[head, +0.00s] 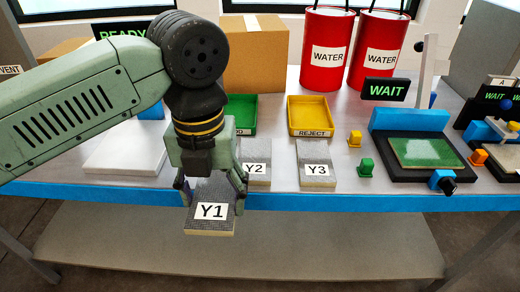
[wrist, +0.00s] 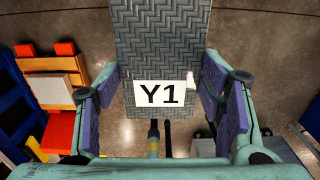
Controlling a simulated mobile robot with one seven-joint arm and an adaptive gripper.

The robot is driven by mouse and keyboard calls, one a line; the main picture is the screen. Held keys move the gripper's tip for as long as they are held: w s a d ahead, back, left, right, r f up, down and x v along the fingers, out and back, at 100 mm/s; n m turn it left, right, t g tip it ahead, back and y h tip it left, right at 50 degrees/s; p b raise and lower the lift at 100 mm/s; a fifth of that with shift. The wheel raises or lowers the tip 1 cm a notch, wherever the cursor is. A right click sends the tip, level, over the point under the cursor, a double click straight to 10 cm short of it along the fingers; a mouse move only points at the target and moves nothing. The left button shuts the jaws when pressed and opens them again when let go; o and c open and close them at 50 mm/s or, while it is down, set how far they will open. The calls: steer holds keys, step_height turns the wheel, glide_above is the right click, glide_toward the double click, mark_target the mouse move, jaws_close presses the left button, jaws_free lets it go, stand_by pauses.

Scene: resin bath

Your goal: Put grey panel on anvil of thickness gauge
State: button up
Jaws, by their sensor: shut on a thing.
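The grey panel labelled Y1 (head: 211,211) has a dark woven-pattern face and a pale edge. My gripper (head: 212,190) is shut on it and holds it in front of the table's front edge, label up. In the wrist view the panel (wrist: 162,50) sits between the two fingers of my gripper (wrist: 163,100), its far end cut off by the frame. Grey panels Y2 (head: 255,174) and Y3 (head: 317,171) lie on the table behind it. I cannot tell for sure which device is the thickness gauge; the anvil is not identifiable.
A WAIT station (head: 410,152) with a green plate stands at right. Green (head: 241,112) and yellow (head: 314,117) trays, red WATER drums (head: 325,52) and a cardboard box (head: 256,50) stand behind. A white slab (head: 125,148) is left. An orange-red stand (wrist: 62,130) shows in the wrist view.

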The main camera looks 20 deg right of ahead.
steer(key=w+p, duration=0.1)
steer(key=w, duration=0.4)
steer(key=w+f+p, duration=0.1)
steer(key=w+p, duration=0.1)
steer(key=w, duration=0.3)
steer(key=w+p, duration=0.1)
steer(key=w, duration=0.4)
steer(key=shift+w+d+f, duration=0.15)
steer(key=shift+w+d, duration=0.05)
steer(key=shift+d, duration=0.15)
steer(key=shift+f+p, duration=1)
steer(key=shift+f, duration=0.6)
steer(key=shift+f+b, duration=0.4)
steer(key=shift+f, duration=0.05)
steer(key=o, duration=1.2)
steer(key=shift+r, duration=0.1)
step_height(320, 180, up, 12)
steer(key=b, duration=0.2)
steer(key=shift+r, duration=0.2)
